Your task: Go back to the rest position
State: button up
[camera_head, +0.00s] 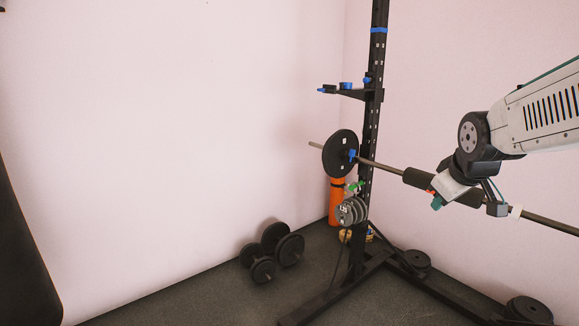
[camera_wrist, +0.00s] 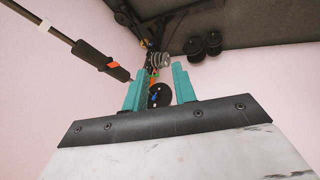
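My gripper (camera_head: 437,203) is at the right in the head view, in front of the barbell (camera_head: 385,168) and its black sleeve. In the wrist view my gripper (camera_wrist: 161,68) shows two teal fingers standing apart with nothing held between them. A black plate (camera_head: 340,150) sits on the barbell beside the rack post (camera_head: 371,120), away from my gripper. In the wrist view this plate (camera_wrist: 160,96) shows behind the gap between the fingers. Whether the gripper touches the bar cannot be told.
Grey plates (camera_head: 352,211) hang low on the rack, next to an orange cylinder (camera_head: 336,205). Dumbbells (camera_head: 285,247) lie on the floor at centre. Black plates (camera_head: 528,310) lie near the rack base at lower right.

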jog(key=s+a+f+m+g, duration=0.1)
jog(key=s+a+g, duration=0.1)
jog(key=s, duration=0.7)
jog(key=s+a+f+m+g+y, duration=0.1)
jog(key=s+a+m+g, duration=0.1)
jog(key=s, duration=0.8)
jog(key=s+a+f+m+g, duration=0.1)
jog(key=s+a+m, duration=0.1)
jog(key=s, duration=0.8)
jog(key=shift+a+f+g, duration=0.4)
jog(key=shift+a, duration=0.05)
